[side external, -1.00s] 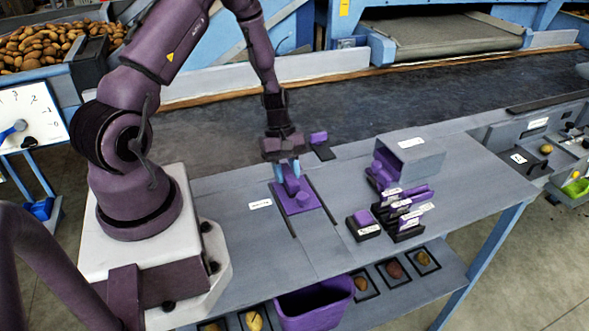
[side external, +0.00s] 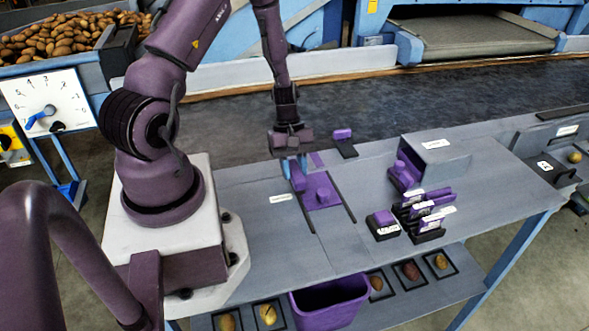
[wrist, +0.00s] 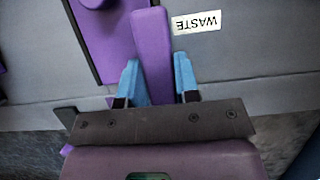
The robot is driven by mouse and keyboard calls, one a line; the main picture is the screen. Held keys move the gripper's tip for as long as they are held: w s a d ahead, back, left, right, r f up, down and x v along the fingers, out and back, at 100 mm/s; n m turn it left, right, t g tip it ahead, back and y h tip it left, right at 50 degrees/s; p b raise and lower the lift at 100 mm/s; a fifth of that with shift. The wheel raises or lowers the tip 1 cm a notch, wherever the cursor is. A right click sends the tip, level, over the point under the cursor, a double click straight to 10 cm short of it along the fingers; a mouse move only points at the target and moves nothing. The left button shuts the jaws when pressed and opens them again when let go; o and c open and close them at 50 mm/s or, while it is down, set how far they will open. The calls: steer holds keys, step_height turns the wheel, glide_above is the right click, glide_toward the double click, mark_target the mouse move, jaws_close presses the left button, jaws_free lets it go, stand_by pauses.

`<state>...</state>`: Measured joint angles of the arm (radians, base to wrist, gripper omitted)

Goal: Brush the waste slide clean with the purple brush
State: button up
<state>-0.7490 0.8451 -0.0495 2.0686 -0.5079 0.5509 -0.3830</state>
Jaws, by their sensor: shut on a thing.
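My gripper (side external: 293,168) has blue fingertips that are shut on the purple brush (side external: 298,178). In the wrist view the brush (wrist: 152,58) stands out between the fingertips. The waste slide is a purple plate (side external: 323,196) with a round knob, lying between two dark rails; it also shows in the wrist view (wrist: 112,45). The brush is at the slide's left edge in the side view, beside the knob. I cannot tell whether it touches the plate. A "WASTE" label (wrist: 196,22) lies beside the slide. The brush's underside is hidden.
A grey box (side external: 435,157) and several purple labelled pieces in dark holders (side external: 425,218) stand to the right. A dark stand with a purple block (side external: 343,142) is behind the slide. A purple bin (side external: 330,303) is below the table's front edge. The tabletop front left is clear.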

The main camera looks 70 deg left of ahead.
steer(key=shift+r, duration=3.25)
